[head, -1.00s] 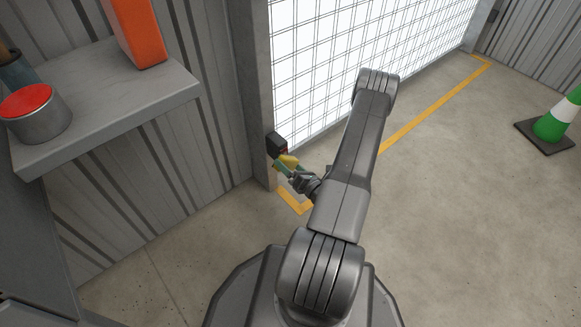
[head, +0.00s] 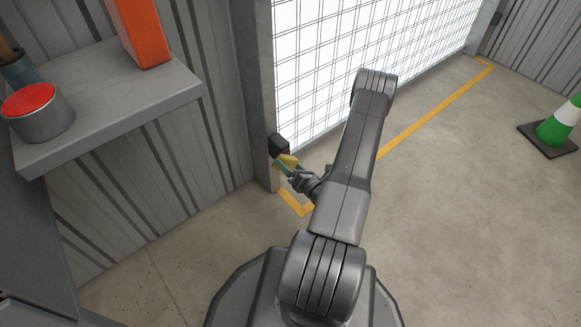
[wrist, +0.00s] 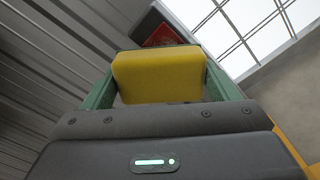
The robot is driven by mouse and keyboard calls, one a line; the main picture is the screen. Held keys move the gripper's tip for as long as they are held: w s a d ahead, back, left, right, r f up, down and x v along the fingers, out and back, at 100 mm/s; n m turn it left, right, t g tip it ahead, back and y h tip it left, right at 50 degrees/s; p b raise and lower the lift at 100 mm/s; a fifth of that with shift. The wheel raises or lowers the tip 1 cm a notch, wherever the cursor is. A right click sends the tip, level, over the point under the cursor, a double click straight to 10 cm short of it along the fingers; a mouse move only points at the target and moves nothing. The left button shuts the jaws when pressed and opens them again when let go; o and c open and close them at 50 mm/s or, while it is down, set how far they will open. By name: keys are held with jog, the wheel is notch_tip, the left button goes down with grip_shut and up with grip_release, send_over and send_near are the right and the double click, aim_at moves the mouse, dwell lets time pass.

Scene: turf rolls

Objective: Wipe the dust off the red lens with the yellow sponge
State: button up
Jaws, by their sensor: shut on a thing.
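The yellow sponge (wrist: 158,75) is between the green fingers of my gripper (wrist: 158,88), which is shut on it. In the head view the sponge (head: 287,161) is small, at the tip of my gripper (head: 284,165). The red lens (wrist: 163,36) shows in the wrist view just beyond the sponge's top edge, set in a dark housing (wrist: 143,24). The sponge hides the lens's lower part. In the head view the dark housing (head: 279,145) is on the grey post, right by the sponge. I cannot tell whether sponge and lens touch, nor see dust clearly.
A grey post (head: 256,90) stands beside a bright mesh panel (head: 340,60). A shelf (head: 150,95) at left holds a red-topped can (head: 40,112) and an orange box (head: 139,30). A green and white cone (head: 560,125) stands far right. The floor between is clear.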

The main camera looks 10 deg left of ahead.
aim_at(297, 159)
jog(key=shift+w+a, duration=0.2)
jog(key=shift+a, duration=0.05)
jog(key=shift+w+d+b, duration=0.7)
jog(key=shift+w+d, duration=0.55)
jog(key=shift+w, duration=0.35)
jog(key=shift+s+a+b, duration=0.35)
jog(key=shift+s+a, duration=1.1)
jog(key=shift+s, duration=0.05)
jog(key=shift+c, duration=0.3)
jog(key=shift+b+v, duration=0.4)
jog(key=shift+v, duration=2.65)
jog(key=shift+d, duration=0.1)
jog(key=shift+v, duration=1.4)
